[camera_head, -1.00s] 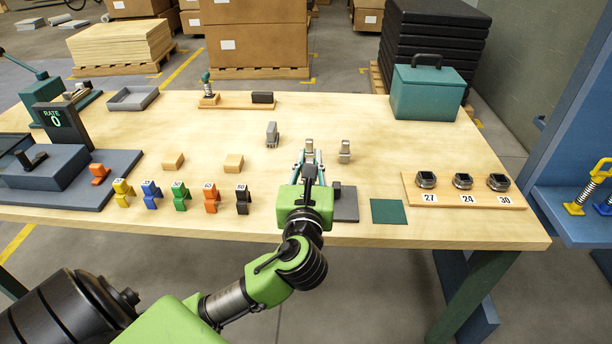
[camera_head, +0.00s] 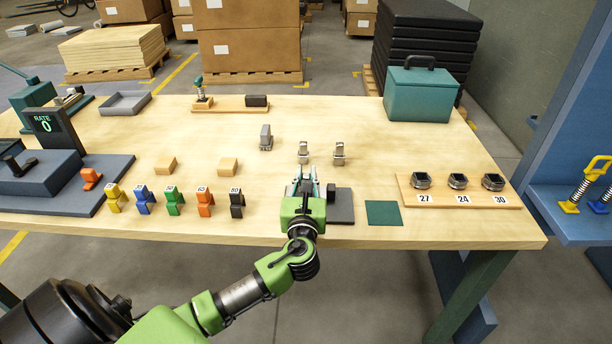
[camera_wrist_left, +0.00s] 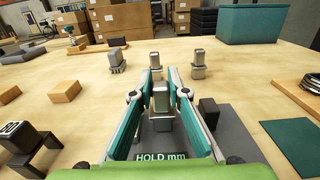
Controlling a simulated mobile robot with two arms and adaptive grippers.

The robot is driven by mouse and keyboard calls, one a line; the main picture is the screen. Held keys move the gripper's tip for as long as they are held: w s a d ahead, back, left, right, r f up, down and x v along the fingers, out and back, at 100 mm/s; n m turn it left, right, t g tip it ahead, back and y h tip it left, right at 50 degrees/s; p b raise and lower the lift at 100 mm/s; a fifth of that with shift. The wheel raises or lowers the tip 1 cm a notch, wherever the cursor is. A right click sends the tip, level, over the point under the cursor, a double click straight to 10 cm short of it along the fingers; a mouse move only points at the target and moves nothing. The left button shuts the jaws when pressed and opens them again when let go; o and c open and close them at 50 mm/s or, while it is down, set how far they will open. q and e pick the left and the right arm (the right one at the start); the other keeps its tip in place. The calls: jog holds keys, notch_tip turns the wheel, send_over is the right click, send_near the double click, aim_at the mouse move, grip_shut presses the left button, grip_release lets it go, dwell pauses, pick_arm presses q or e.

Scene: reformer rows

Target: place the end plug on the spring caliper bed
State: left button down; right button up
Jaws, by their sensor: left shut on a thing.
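My left gripper (camera_head: 303,181) is over the near part of the workbench, above the grey spring caliper bed (camera_head: 343,208). In the left wrist view its teal fingers (camera_wrist_left: 161,90) are shut on a grey metal end plug (camera_wrist_left: 161,122), upright between them. The bed (camera_wrist_left: 238,143) shows to the right of the fingers, with a dark block (camera_wrist_left: 208,112) on it. A display (camera_wrist_left: 162,157) reading "HOLD mm" sits below the plug. The gripper hides much of the bed, and I cannot tell whether the plug touches it. My right gripper is not in view.
Similar metal plugs (camera_head: 265,138), (camera_head: 303,153) and (camera_head: 339,154) stand beyond the gripper. Numbered coloured pieces (camera_head: 174,202) stand to the left.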

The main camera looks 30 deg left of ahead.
pick_arm(q)
jog(key=c, duration=2)
grip_release()
jog(key=shift+f, duration=0.15)
jog(key=shift+o, duration=0.2)
jog(key=b+v, duration=0.1)
jog(key=v, duration=1.1)
jog(key=shift+d, duration=0.1)
